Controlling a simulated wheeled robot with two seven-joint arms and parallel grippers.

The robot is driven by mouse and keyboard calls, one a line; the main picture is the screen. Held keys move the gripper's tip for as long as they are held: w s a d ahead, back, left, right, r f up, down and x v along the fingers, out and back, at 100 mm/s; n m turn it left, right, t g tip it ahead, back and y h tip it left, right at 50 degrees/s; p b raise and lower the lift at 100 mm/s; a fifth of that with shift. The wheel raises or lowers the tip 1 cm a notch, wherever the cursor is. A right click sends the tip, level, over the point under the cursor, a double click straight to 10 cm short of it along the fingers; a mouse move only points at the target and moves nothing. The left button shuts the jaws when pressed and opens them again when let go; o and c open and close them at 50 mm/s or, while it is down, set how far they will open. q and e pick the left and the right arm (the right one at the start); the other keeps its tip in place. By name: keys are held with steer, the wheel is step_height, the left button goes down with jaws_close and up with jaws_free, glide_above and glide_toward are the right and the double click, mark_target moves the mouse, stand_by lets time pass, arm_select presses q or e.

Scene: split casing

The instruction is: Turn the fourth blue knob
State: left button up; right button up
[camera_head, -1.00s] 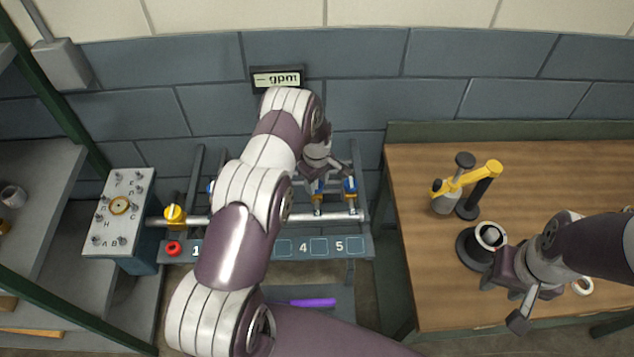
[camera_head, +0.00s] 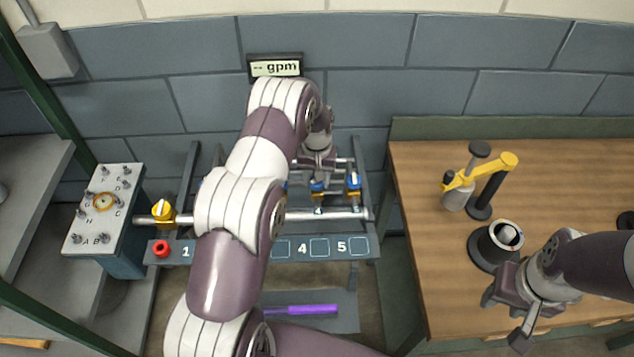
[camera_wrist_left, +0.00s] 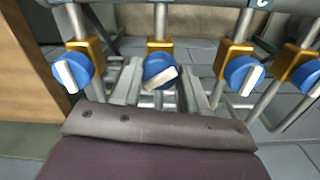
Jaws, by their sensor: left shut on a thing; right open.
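The fourth blue knob (camera_head: 318,187) sits on the pipe rack above the "4" label. In the left wrist view it is the blue knob (camera_wrist_left: 160,68) with a slanted white bar, between my fingers. My left gripper (camera_wrist_left: 160,88) is shut on it; the exact contact is hard to see. In the head view my left gripper (camera_head: 318,164) is just behind the knob. The fifth knob (camera_head: 353,181) is beside it to the right, and shows at left in the wrist view (camera_wrist_left: 72,72). My right gripper (camera_head: 503,320) is open and empty over the bench.
A display (camera_head: 276,67) reads "-- gpm". A yellow valve (camera_head: 162,209) and red button (camera_head: 162,249) are at the rack's left. My left arm hides the middle labels.

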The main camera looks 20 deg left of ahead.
arm_select(q)
steer(key=m+b, duration=0.1)
steer(key=m, duration=0.2)
steer(key=shift+w+m+b, duration=0.15)
steer(key=shift+m+b, duration=0.15)
steer(key=shift+b, duration=0.05)
steer(key=shift+r+m+b, duration=0.1)
steer(key=shift+m+b, duration=0.45)
steer(key=shift+m, duration=1.25)
steer(key=o, duration=1.1)
steer(key=shift+c, duration=0.2)
step_height(320, 180, up, 6)
steer(key=shift+r+b, duration=0.1)
steer(key=shift+b, duration=1)
step_height(320, 180, up, 6)
steer(key=p, duration=0.4)
steer(key=shift+r, duration=0.2)
